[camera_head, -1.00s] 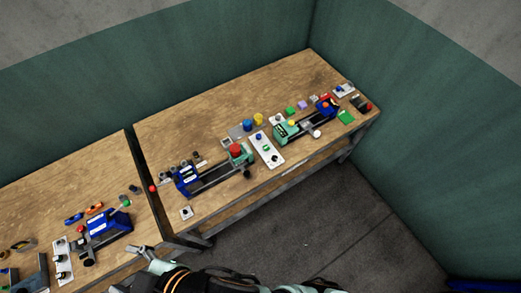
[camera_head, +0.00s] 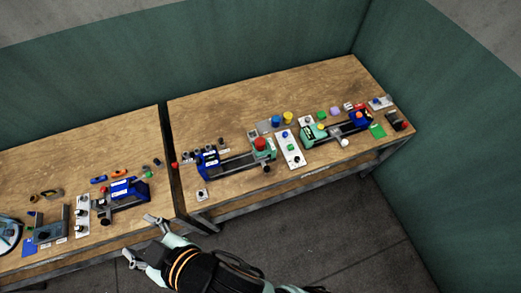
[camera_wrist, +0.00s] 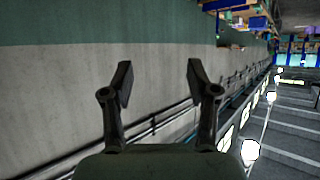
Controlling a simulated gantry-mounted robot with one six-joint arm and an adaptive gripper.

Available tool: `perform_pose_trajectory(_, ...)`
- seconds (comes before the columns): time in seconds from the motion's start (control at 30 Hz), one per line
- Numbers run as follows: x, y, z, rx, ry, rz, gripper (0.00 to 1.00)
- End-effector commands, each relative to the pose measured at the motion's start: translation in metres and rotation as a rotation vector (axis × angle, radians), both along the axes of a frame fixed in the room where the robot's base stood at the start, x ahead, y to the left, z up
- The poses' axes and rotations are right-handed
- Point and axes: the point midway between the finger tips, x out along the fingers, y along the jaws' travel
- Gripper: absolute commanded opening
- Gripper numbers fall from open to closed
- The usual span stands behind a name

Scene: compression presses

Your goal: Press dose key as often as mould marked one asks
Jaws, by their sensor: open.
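My gripper (camera_head: 143,240) is open and empty in the head view, in front of the left bench's front edge. In the wrist view its two fingers (camera_wrist: 158,85) are spread with nothing between them. Press units stand on the benches: a blue one with a red knob (camera_head: 122,196) on the left bench, and a blue and green one (camera_head: 235,160) and another green and blue one (camera_head: 335,128) on the right bench. White button panels (camera_head: 291,148) and (camera_head: 82,215) stand beside them. The mould markings and key labels are too small to read.
The left bench (camera_head: 70,160) and right bench (camera_head: 220,105) are separated by a narrow gap. Small coloured pots and blocks (camera_head: 288,117) lie behind the right-hand presses. Green walls (camera_head: 450,110) close the back and right. The floor (camera_head: 330,225) in front is clear.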

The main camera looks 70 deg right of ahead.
Motion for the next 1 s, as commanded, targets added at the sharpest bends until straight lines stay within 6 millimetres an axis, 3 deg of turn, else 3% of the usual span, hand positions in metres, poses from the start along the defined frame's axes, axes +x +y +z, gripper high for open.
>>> perform_pose_trajectory(0.23,0.0,0.0,0.0,0.0,0.0,0.0,0.59)
perform_pose_trajectory(0.6,0.0,0.0,0.0,0.0,0.0,0.0,0.0)
perform_pose_trajectory(1.0,0.0,0.0,0.0,0.0,0.0,0.0,0.0)
